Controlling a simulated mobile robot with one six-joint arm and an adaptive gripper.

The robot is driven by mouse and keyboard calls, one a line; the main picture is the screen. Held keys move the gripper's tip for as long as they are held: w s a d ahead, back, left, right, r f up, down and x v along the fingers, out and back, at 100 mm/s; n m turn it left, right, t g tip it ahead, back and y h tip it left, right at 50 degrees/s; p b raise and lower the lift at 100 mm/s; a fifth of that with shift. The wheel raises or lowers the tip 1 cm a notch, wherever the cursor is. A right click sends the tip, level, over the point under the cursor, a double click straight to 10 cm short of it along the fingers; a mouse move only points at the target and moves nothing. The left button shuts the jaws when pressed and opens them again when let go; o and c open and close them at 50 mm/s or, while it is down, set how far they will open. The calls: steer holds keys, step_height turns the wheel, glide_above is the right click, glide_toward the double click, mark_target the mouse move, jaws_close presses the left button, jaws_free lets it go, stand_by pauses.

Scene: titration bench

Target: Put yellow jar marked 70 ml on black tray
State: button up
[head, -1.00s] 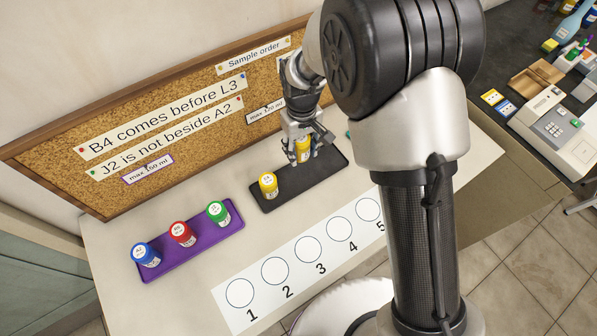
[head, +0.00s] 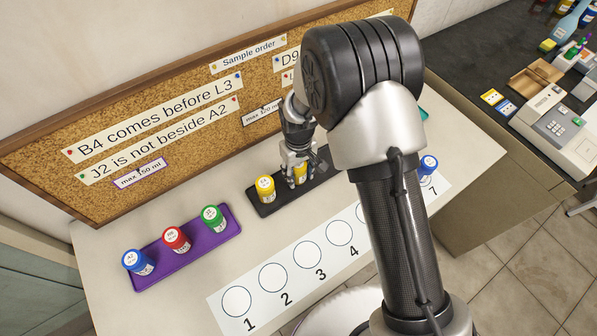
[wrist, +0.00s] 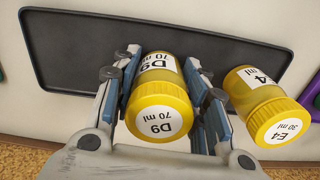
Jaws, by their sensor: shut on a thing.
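The yellow jar marked D9, 70 ml (wrist: 160,97) is between the fingers of my gripper (wrist: 163,100) in the wrist view, and the fingers are shut on it. In the head view my gripper (head: 298,176) holds this yellow jar (head: 300,174) upright over the black tray (head: 318,190); I cannot tell whether its base touches the tray. The black tray also shows behind the jar in the wrist view (wrist: 80,60). A second yellow jar, marked E4, 30 ml (wrist: 262,105), stands beside the gripper; in the head view it stands on the tray's left part (head: 265,188).
A purple tray (head: 190,253) at the left bears a blue, a red and a green jar. A white strip with numbered circles (head: 290,297) lies in front. A blue-capped jar (head: 428,166) stands near circle 7. A cork board (head: 190,120) stands close behind.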

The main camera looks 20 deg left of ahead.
steer(key=shift+f, duration=0.15)
steer(key=o, duration=1.1)
step_height(320, 180, up, 12)
steer(key=p, duration=0.3)
steer(key=shift+p, duration=0.3)
steer(key=shift+r, duration=0.25)
